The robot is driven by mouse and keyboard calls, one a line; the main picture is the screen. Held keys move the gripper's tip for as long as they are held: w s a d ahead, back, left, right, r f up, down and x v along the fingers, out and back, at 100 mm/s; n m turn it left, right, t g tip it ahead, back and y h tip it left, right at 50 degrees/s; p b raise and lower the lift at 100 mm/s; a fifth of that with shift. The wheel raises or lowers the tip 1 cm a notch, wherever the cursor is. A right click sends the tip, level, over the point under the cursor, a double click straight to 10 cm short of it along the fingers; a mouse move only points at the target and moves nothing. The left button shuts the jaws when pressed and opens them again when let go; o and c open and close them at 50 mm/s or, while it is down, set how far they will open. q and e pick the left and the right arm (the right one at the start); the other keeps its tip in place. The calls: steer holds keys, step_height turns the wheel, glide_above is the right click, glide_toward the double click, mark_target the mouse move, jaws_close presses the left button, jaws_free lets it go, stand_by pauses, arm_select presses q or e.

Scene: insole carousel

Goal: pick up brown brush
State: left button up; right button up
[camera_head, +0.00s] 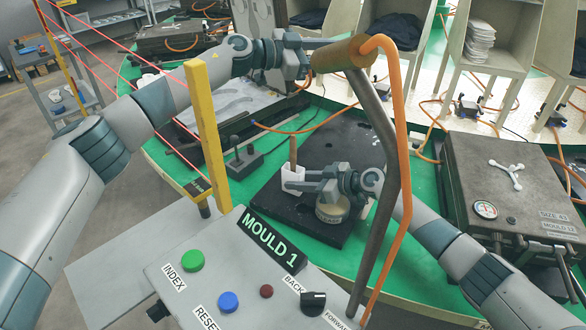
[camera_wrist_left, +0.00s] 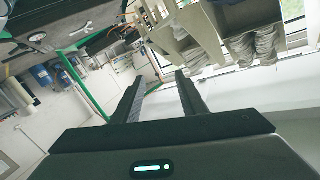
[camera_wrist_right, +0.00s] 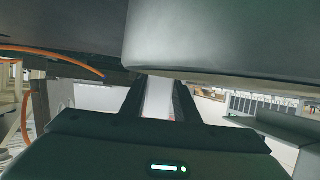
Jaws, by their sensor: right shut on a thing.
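The brown brush shows in the head view as a thin upright brown handle (camera_head: 293,151) rising from a white block-like part (camera_head: 291,174). My right gripper (camera_head: 299,182) is at this white part, above the dark plate. In the right wrist view a white surface (camera_wrist_right: 158,99) fills the gap between the fingers (camera_wrist_right: 158,104), so the gripper is shut on it. Whether the white part belongs to the brush or is a holder, I cannot tell. My left gripper (camera_wrist_left: 158,92) is open and empty, pointing away across the room; the post's top partly hides it in the head view.
A dark post with an orange hose (camera_head: 402,160) rises in front. The MOULD 1 panel (camera_head: 225,283) and yellow post (camera_head: 207,135) are nearer. A closed mould (camera_head: 515,170) is at right.

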arm_select(q)
steer(key=w+a+r+n+t, duration=0.2)
steer(key=w+r+n+t, duration=0.3)
steer(key=r+n+t, duration=0.3)
steer(key=w+a+n+t+y, duration=0.3)
steer(key=a+n+t+y, duration=0.1)
steer(key=y, duration=0.1)
steer(key=n+g+y, duration=0.2)
steer(key=g+y, duration=0.8)
steer(key=g, duration=0.3)
glide_toward(293, 147)
steer(key=shift+a, duration=0.1)
steer(key=shift+f, duration=0.1)
steer(key=shift+x, duration=3.35)
